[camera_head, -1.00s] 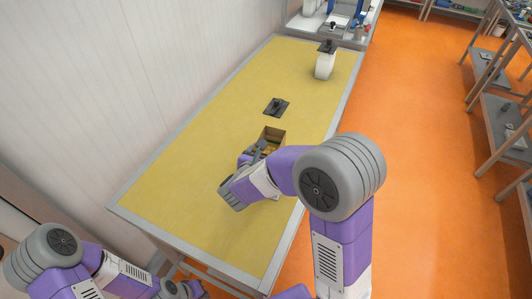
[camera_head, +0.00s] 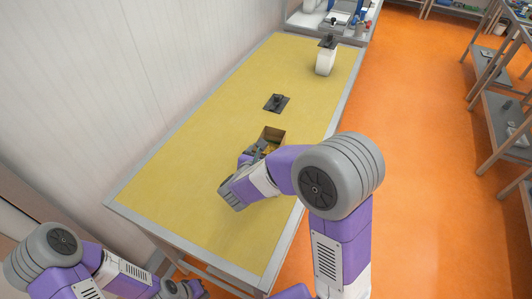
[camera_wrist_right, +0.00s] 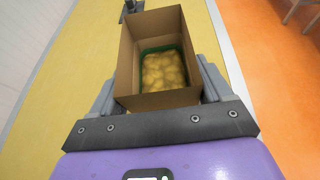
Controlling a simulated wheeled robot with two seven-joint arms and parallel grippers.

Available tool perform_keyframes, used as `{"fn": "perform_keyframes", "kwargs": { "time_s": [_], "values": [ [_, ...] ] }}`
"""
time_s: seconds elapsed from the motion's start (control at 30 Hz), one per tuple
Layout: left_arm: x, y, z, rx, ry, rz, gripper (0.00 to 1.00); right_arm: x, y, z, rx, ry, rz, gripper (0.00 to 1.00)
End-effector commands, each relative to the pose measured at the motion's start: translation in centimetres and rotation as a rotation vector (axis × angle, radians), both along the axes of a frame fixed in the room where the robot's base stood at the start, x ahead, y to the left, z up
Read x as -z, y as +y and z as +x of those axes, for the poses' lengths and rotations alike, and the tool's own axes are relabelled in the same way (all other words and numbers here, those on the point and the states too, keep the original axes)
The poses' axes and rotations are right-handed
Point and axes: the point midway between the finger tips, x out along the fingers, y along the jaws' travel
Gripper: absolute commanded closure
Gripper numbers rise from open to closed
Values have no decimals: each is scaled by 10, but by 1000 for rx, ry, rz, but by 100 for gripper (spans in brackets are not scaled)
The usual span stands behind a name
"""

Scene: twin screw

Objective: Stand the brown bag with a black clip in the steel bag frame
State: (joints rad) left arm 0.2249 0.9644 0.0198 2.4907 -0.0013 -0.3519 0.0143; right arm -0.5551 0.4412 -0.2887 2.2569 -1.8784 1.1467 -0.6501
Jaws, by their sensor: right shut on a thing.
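A brown open-topped box-like bag (camera_head: 272,136) stands on the yellow table top, its lower part hidden by my right gripper. In the right wrist view the brown bag (camera_wrist_right: 127,70) has a green-edged inside with yellow lumpy contents. I see no black clip on it. My right gripper (camera_head: 256,156) is shut on the bag, its fingers along two opposite sides in the right wrist view (camera_wrist_right: 158,92). My left gripper (camera_head: 182,289) is low at the bottom left, below the table edge and partly cut off; its jaws are unclear. I cannot make out a steel bag frame for certain.
A black plate with a short upright post (camera_head: 276,103) lies on the table (camera_head: 170,180) just beyond the bag. A white container with a black top (camera_head: 325,62) stands at the far end. The table's left half is clear. Shelves (camera_head: 500,110) stand across the orange floor.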

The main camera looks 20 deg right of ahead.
Motion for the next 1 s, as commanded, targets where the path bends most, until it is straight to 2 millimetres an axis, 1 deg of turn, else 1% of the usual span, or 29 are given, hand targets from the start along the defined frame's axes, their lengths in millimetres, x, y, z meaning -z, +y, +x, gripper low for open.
{"fn": "perform_keyframes", "kwargs": {
  "time_s": [0.13,0.17,0.2,0.27,0.3,0.57,0.67,0.9,1.0],
  "values": [
    [0,0,0,0,0,0,100,-1,0,0,0,-1,-1,66],
    [0,0,0,0,0,0,100,-1,0,0,0,-1,-1,17],
    [0,0,0,0,0,0,100,-1,0,0,0,-1,-1,11],
    [0,0,0,0,0,0,100,-1,0,0,0,-1,0,2],
    [0,0,0,0,0,0,100,-1,0,0,0,-1,0,0],
    [-1,0,0,0,0,0,100,-2,3,-2,-1,0,2,0],
    [-3,0,0,0,0,0,100,-7,10,-9,-3,-2,2,0],
    [-9,0,0,0,0,0,100,-23,36,-37,-5,-2,1,0],
    [-11,0,0,0,0,0,100,-27,44,-45,-3,-2,0,0]
  ]
}}
